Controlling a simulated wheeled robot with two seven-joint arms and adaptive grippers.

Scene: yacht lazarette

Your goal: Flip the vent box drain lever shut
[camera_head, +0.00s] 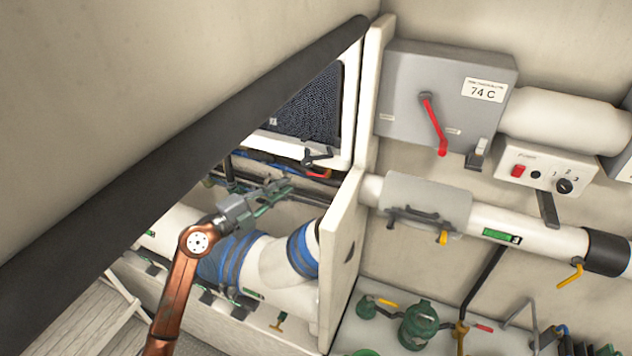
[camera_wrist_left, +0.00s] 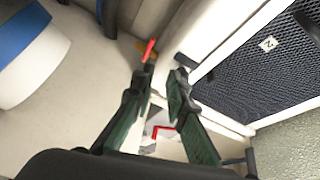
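The vent box (camera_head: 347,110) is a white frame with a dark mesh panel, at the upper middle of the head view. Its mesh (camera_wrist_left: 262,62) fills the upper right of the left wrist view. A small red-ended lever (camera_head: 319,174) sits under its lower edge, near a dark bracket. A red lever tip (camera_wrist_left: 150,48) also shows in the left wrist view, just beyond the left-hand fingertip; I cannot tell if they touch. My left gripper (camera_head: 287,188) is open, its green fingers (camera_wrist_left: 160,80) apart and empty, just left of the lever. My right gripper is out of view.
A thick dark pipe (camera_head: 200,165) crosses above my left arm. A white hose with blue bands (camera_head: 270,262) lies below my gripper. A white upright panel (camera_head: 342,260) stands to the right. A grey box with a red handle (camera_head: 433,125) is farther right.

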